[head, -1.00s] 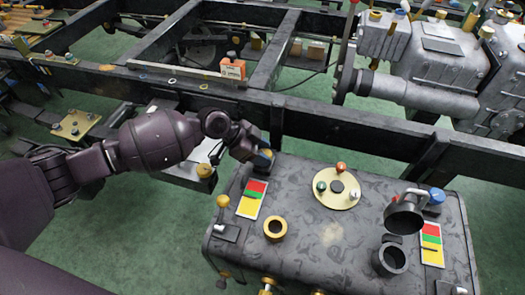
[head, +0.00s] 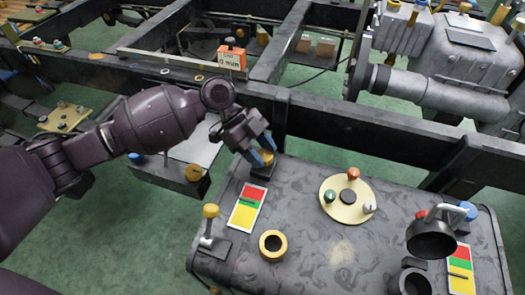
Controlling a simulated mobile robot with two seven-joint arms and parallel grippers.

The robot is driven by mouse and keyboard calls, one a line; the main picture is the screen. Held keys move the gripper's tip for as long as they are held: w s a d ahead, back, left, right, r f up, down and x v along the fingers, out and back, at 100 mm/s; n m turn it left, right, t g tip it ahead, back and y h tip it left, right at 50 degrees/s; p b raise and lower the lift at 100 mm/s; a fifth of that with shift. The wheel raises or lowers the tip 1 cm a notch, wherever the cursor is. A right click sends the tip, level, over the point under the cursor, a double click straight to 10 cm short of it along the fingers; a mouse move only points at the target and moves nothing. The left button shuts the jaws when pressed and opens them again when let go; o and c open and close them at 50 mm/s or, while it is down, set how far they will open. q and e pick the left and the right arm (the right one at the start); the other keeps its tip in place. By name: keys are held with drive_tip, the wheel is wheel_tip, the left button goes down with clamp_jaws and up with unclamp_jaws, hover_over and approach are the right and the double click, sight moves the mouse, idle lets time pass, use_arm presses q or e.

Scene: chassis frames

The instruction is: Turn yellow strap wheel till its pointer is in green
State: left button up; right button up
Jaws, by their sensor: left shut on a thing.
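The yellow strap wheel (head: 267,157) sits on a dark block at the back left corner of the dark grey tank, partly hidden by my fingers. My left gripper (head: 262,158), with blue fingertips, reaches down from the left and is shut on the wheel. A gauge card (head: 247,207) with red, green and yellow lies on the tank just in front of the wheel. A dark mark crosses its green band; I cannot tell clearly where the pointer stands. My right gripper is not in view.
A yellow-knobbed lever (head: 209,222) and a yellow ring (head: 273,245) are nearby on the tank. A round plate (head: 346,199) with coloured knobs sits mid-tank. A second gauge card (head: 461,268) and a black cap (head: 432,240) are at right. A dark frame rail (head: 370,130) runs behind.

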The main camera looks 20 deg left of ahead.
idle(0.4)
use_arm(q)
drive_tip(key=o, duration=0.9)
drive_tip(key=p+v, duration=0.2)
drive_tip(key=v, duration=0.8)
drive_tip(key=shift+a+r, duration=0.25)
drive_tip(key=shift+a, duration=0.05)
